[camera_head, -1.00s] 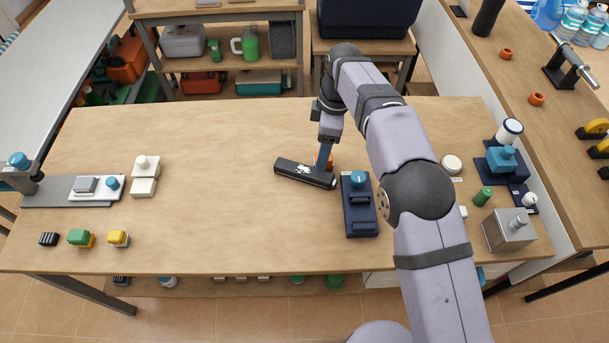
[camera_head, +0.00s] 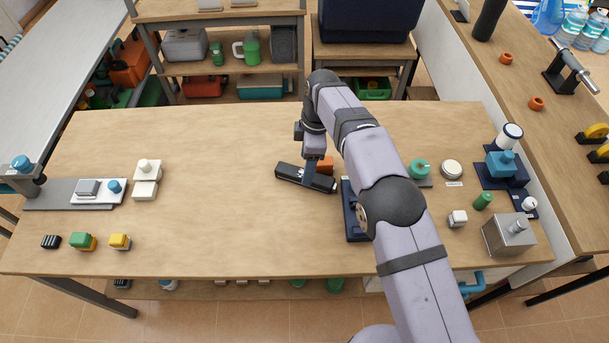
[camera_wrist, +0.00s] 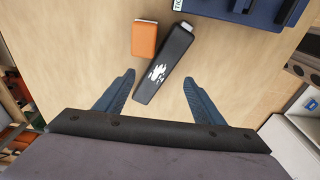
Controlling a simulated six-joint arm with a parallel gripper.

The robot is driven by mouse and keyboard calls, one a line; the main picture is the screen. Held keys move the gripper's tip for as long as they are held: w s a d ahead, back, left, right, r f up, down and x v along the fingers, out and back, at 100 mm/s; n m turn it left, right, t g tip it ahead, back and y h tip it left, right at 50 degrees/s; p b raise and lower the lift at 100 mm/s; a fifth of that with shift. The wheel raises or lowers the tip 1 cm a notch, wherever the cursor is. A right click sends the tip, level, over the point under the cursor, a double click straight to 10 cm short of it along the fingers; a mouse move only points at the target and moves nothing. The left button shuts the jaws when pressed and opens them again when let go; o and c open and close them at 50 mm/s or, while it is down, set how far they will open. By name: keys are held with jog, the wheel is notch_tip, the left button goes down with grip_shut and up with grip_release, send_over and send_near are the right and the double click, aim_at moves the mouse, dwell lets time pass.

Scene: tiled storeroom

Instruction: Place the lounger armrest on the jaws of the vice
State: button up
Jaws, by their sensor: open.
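The lounger armrest looks to be the black bar with a white mark (camera_head: 292,174), lying slantwise on the wooden table; in the wrist view it (camera_wrist: 167,62) runs from upper right to lower left. My gripper (camera_head: 318,179) is over its right part. In the wrist view my gripper (camera_wrist: 159,77) is open, with the armrest's near end between the fingers and a gap on each side. Its height above the bar is hard to tell. The dark navy vice (camera_head: 352,224) stands just right of the armrest, mostly hidden by my arm; its edge shows in the wrist view (camera_wrist: 235,8).
An orange block (camera_wrist: 145,39) lies close beside the armrest. A grey metal box (camera_head: 508,235), a green cylinder (camera_head: 483,201) and a teal-knobbed part (camera_head: 419,168) stand at the right. Small blocks (camera_head: 82,241) lie at the left. The table's middle left is clear.

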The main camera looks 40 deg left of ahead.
jog(key=shift+a+f+p, duration=0.15)
jog(key=shift+f+p, duration=0.15)
jog(key=shift+f, duration=0.65)
jog(key=shift+a+f+p, duration=0.1)
jog(key=shift+f+p, duration=0.15)
jog(key=shift+f, duration=0.65)
grip_shut()
jog(key=shift+r, duration=0.1)
notch_tip(320, 180, up, 10)
jog(key=shift+b, duration=0.4)
